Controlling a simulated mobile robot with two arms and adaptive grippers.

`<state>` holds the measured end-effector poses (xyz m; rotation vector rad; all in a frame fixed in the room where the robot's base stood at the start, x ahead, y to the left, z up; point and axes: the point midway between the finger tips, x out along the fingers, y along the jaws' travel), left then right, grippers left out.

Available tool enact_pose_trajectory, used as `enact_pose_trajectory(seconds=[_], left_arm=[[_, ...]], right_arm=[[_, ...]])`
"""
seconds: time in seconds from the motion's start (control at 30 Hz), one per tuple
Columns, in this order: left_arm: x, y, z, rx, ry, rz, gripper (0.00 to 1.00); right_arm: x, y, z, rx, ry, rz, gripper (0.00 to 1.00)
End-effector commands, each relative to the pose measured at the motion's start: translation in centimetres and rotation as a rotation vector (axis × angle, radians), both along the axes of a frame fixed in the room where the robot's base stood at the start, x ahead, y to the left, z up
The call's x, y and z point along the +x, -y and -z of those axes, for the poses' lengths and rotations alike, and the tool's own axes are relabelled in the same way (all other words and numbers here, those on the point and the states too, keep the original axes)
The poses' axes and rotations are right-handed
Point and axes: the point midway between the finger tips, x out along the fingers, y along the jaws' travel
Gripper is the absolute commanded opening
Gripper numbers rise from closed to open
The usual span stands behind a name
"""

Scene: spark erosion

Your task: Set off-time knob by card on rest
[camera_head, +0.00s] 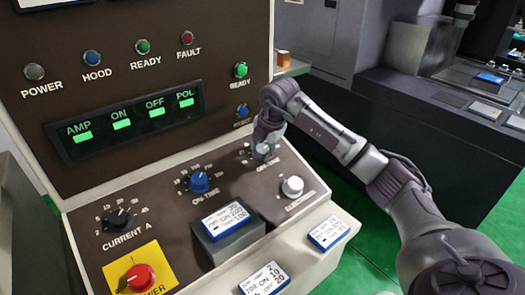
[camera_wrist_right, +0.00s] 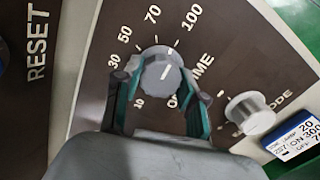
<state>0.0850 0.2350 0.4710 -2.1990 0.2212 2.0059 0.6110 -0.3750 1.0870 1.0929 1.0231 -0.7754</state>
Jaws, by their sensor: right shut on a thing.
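The off-time knob (camera_wrist_right: 160,72) is grey and round, with a scale of 10, 30, 50, 70 and 100 printed around it. My right gripper (camera_wrist_right: 160,92) has its fingers on either side of this knob and is shut on it. A short pale mark shows on the knob face, tilted toward the upper right, near the 70 to 100 side. In the head view my right gripper (camera_head: 264,150) covers most of the knob. A blue-edged card (camera_head: 226,219) lies on the raised grey rest (camera_head: 232,244); its small print is hard to read. My left gripper is out of view.
The blue on-time knob (camera_head: 198,182), black current knob (camera_head: 118,219), pale mode knob (camera_head: 292,187) and red power button (camera_head: 138,278) share the sloping panel. Other cards (camera_head: 328,232) (camera_head: 265,279) lie on the front ledge. A lit display (camera_head: 125,120) stands above.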

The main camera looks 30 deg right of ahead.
Motion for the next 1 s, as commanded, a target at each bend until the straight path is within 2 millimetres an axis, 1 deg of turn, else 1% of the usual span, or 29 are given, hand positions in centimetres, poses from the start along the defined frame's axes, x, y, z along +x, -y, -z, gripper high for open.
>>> enact_pose_trajectory(seconds=[0.3,0.73,0.77,0.8,0.9,1.0], left_arm=[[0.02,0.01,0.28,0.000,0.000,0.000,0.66],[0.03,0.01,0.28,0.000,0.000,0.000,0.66],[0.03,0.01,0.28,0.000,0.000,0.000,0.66],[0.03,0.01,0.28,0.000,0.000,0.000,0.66],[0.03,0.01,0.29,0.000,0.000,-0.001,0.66],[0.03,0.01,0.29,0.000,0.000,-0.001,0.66]], right_arm=[[0.10,0.16,-0.21,0.025,0.003,0.076,0.06],[0.09,0.15,-0.24,0.028,0.004,0.084,0.06],[0.09,0.15,-0.24,0.028,0.004,0.084,0.46],[0.09,0.14,-0.24,0.028,0.002,0.083,0.53],[0.07,0.11,-0.18,0.028,0.002,0.082,0.66],[0.05,0.09,-0.13,0.028,0.000,0.081,0.66]])
